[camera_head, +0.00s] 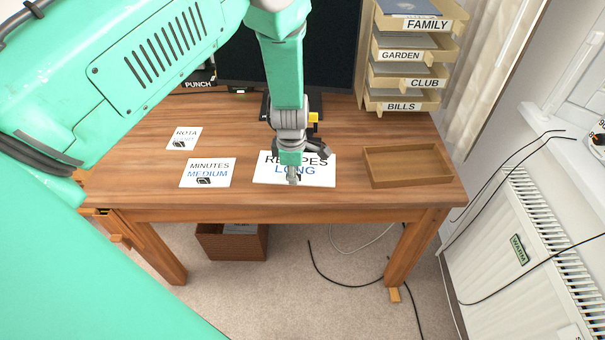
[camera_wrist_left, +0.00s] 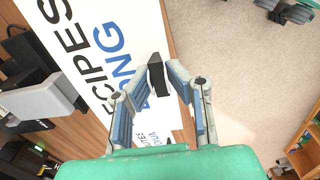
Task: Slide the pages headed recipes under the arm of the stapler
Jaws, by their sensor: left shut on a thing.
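The recipes pages (camera_head: 325,178), white with RECIPES and LONG on them, lie on the desk at the front middle; they also fill much of the left wrist view (camera_wrist_left: 85,60). A small black clip-like piece (camera_wrist_left: 157,75) is at their front edge. My left gripper (camera_head: 293,175) is over this edge, its fingers closed on that piece. Behind the pages, a black and yellow device (camera_head: 313,118), apparently the stapler, is mostly hidden by my arm. In the left wrist view a grey and black device (camera_wrist_left: 45,100) stands beyond the pages' far edge.
Minutes pages (camera_head: 208,170) and rota pages (camera_head: 184,138) lie to the left. An empty wooden tray (camera_head: 408,150) lies to the right. A labelled letter rack (camera_head: 400,106) and the punch (camera_head: 198,82) stand at the back. The desk's front edge (camera_head: 330,208) is close.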

